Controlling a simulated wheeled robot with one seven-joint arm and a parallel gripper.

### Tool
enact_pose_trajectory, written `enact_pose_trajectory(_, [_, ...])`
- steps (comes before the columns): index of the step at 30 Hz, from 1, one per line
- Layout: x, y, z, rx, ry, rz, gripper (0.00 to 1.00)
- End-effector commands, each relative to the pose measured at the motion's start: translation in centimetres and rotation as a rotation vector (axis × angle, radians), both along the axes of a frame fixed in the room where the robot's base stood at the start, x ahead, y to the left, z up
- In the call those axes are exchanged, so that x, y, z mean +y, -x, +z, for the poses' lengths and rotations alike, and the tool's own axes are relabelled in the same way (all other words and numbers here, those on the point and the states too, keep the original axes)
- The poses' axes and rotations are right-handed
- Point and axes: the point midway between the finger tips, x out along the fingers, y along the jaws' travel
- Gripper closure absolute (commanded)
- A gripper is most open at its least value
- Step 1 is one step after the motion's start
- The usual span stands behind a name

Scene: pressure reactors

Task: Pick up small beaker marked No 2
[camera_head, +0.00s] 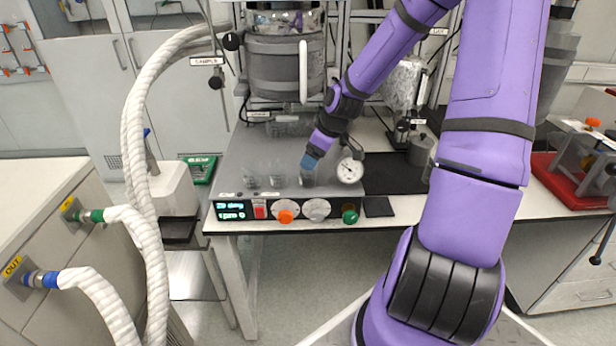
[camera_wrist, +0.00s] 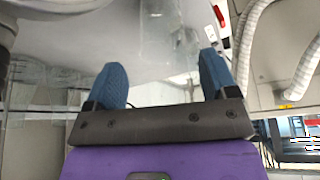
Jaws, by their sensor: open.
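Small clear glass beakers stand in a row on the grey top of the reactor unit in the head view: a left one (camera_head: 250,177), a middle one (camera_head: 277,178) and a right one (camera_head: 307,180). I cannot read a number on any of them. My gripper (camera_head: 309,162) points down at the right beaker, its blue fingertips at that beaker's upper part; contact cannot be told. In the wrist view my gripper (camera_wrist: 163,68) has its two blue fingers wide apart. A clear glass shape (camera_wrist: 158,38) lies beyond the gap between them.
A dial gauge (camera_head: 349,170) stands close to the right of the right beaker. The reactor vessel (camera_head: 285,68) rises behind the beakers. Orange (camera_head: 285,216) and green (camera_head: 350,216) knobs line the front panel. White hoses (camera_head: 135,130) hang at the left.

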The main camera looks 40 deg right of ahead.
Motion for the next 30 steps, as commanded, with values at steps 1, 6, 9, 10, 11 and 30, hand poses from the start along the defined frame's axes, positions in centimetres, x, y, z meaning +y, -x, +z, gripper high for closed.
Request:
enact_pose_trajectory(1, [0.1,-0.1,-0.2,0.001,0.0,0.001,0.21])
enact_pose_trajectory(6, [0.2,-0.2,-0.7,0.0,0.002,0.001,0.21])
enact_pose_trajectory(9, [0.5,-0.4,-1.4,0.002,-0.001,0.002,0.21])
enact_pose_trajectory(10, [0.6,-0.5,-1.7,0.003,-0.001,0.002,0.21])
enact_pose_trajectory(11, [0.8,-0.6,-2.0,0.003,0.0,0.003,0.21])
enact_pose_trajectory(30, [1.6,-1.7,-5.2,0.001,0.001,-0.001,0.23])
